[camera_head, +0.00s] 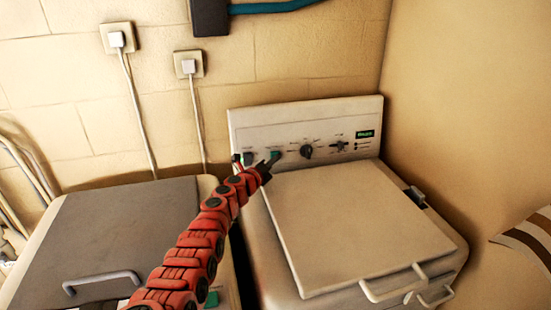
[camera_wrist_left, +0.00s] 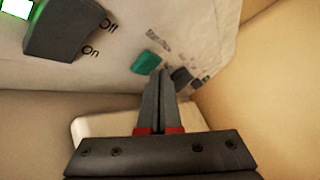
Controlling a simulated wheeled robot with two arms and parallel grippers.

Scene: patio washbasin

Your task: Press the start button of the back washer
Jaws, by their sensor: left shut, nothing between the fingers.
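The back washer (camera_head: 350,225) is the cream machine at the right, with an upright control panel (camera_head: 330,112) at its rear. A green button (camera_head: 276,153) sits on the left part of that panel; it also shows in the left wrist view (camera_wrist_left: 146,62). My left gripper (camera_head: 272,161) is at the panel, by this green button. In the left wrist view its shut, empty fingers (camera_wrist_left: 160,76) point at the panel, with the tips just below and right of the button. I cannot tell whether they touch it. My right gripper is not in view.
A black On/Off switch (camera_wrist_left: 64,28) is left of the button, beside a lit green light (camera_wrist_left: 17,8). A dark knob (camera_head: 306,151) is to the right. A second machine with a grey lid (camera_head: 125,228) stands at the left. Walls close off the back and right.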

